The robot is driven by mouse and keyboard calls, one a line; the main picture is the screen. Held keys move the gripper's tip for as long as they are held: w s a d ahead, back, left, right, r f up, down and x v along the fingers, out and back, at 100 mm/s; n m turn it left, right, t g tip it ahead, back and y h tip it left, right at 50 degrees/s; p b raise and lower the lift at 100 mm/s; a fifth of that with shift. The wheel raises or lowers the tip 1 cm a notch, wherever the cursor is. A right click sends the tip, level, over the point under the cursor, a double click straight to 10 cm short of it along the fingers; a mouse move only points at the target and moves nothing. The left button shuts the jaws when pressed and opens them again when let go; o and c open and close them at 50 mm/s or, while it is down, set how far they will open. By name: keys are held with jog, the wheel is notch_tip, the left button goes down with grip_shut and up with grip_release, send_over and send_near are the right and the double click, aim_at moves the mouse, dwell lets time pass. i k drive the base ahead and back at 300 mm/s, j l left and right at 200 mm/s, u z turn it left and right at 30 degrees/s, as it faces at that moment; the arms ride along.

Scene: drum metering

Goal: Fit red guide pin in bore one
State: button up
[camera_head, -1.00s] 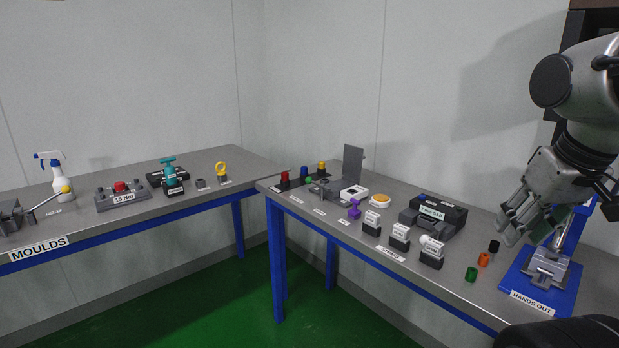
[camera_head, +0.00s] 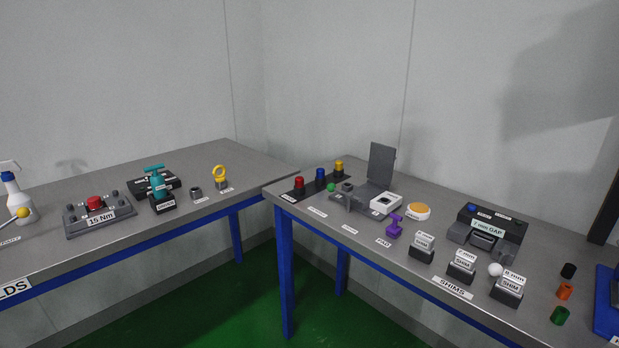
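A red pin (camera_head: 299,183) stands upright in a black rack (camera_head: 311,189) at the left end of the right-hand table, beside a blue pin (camera_head: 320,174) and a yellow pin (camera_head: 339,167). A grey fixture (camera_head: 362,199) with a raised upright plate (camera_head: 381,164) stands just right of the rack. Its bores cannot be made out at this size, so I cannot tell which is bore one. My gripper is not in this view.
The right-hand table (camera_head: 352,249) also holds a purple clamp-like piece (camera_head: 394,227), labelled shim blocks (camera_head: 461,267) and a black gap block (camera_head: 487,231). Green floor (camera_head: 240,300) lies between.

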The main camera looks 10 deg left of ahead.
aim_at(299, 181)
jog(key=i+j, duration=0.15)
jog(key=j, duration=0.3)
jog(key=i+j+z, duration=0.1)
jog(key=j, duration=0.3)
jog(key=i+j, duration=0.15)
jog(key=j, duration=0.3)
jog(key=i+j, duration=0.1)
jog(key=j, duration=0.35)
jog(key=i+j+z, duration=0.1)
jog(key=j, duration=0.3)
jog(key=i+j, duration=0.15)
jog(key=j, duration=0.3)
jog(key=i+j+z, duration=0.1)
jog(key=j, duration=0.35)
